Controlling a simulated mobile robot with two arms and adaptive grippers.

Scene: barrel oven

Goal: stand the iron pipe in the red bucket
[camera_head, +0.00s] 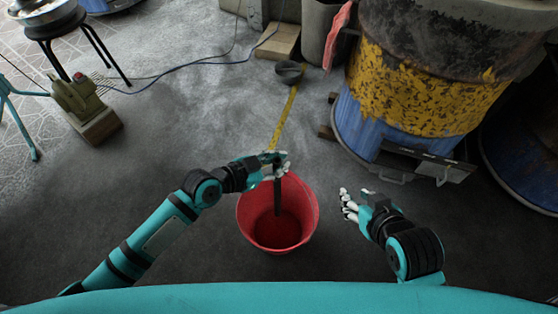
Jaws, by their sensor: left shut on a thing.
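The red bucket (306,233) stands on the dark floor just in front of my body, its mouth facing up. My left gripper (273,168) is over the far rim of the bucket and is shut on the dark iron pipe (277,197). The pipe hangs down from the gripper, and its lower end shows against the inside of the bucket. I cannot tell whether it touches the bottom. The pipe's top is hidden by the gripper. My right gripper (352,206) is to the right of the bucket, apart from it, and looks open and empty.
A large yellow and blue barrel oven (420,90) stands at the upper right. A small machine on a wooden block (98,127) and a stool (62,33) are at the left. A yellow strip (285,115) lies beyond the bucket. The floor around the bucket is clear.

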